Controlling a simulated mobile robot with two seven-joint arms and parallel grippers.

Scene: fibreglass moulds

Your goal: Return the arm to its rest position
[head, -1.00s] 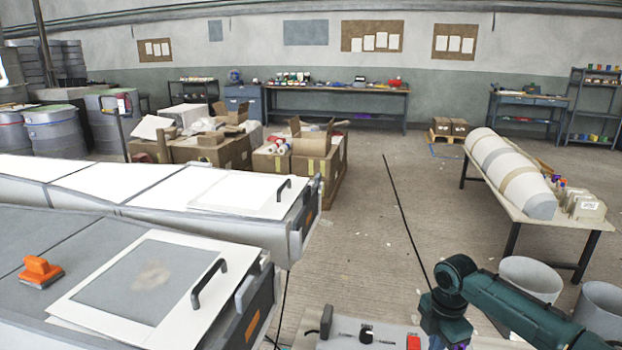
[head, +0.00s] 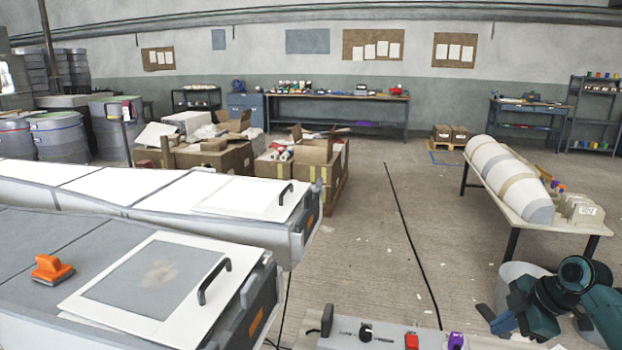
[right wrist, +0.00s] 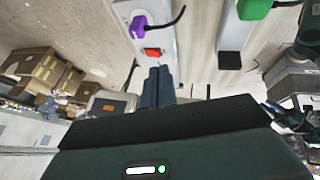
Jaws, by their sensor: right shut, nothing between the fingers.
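My right arm, dark teal, is at the bottom right of the head view, bent, with its gripper (head: 492,320) low and pointing left. The gripper is to the right of the grey panel (head: 383,341) and in front of a pale bin (head: 515,272). In the right wrist view the two dark fingers (right wrist: 158,86) lie side by side, shut with nothing between them. The left gripper does not show in the head view.
A red switch (head: 411,342) and a purple item (head: 456,341) sit on the panel. A table (head: 508,212) holds a long wrapped form (head: 508,178).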

